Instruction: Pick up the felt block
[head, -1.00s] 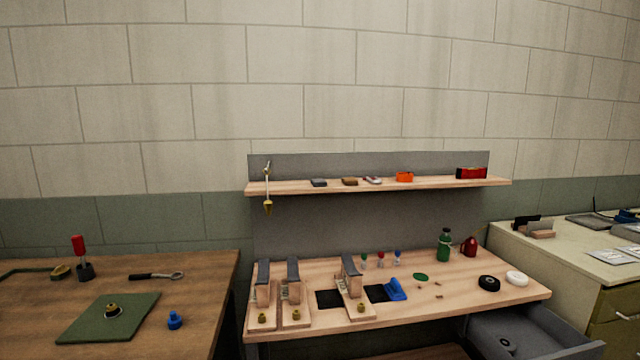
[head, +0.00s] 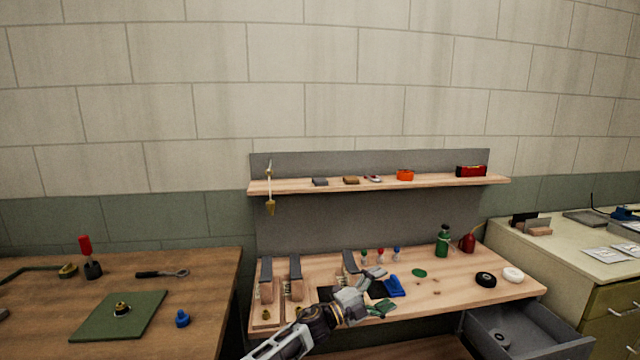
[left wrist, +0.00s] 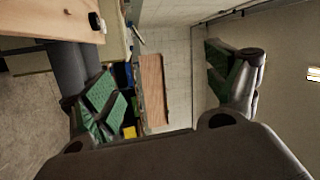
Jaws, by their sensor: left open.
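I cannot tell for sure which thing is the felt block. A small dark grey block (head: 320,182) and a brown block (head: 351,180) lie side by side on the wooden shelf in the head view. My left gripper (head: 380,290) is over the workbench, below the shelf and apart from both blocks. Its fingers, with green pads, stand wide apart and empty in the left wrist view (left wrist: 165,95). The gripper and forearm hide part of the bench, including some of the wooden fixtures. My right gripper is not in view.
The shelf (head: 440,184) also holds an orange item (head: 405,175) and a red box (head: 471,171). A blue item (head: 395,286) lies beside my gripper. A green bottle (head: 443,241) and red can (head: 468,243) stand at the bench's back right. An open drawer (head: 535,318) juts out below.

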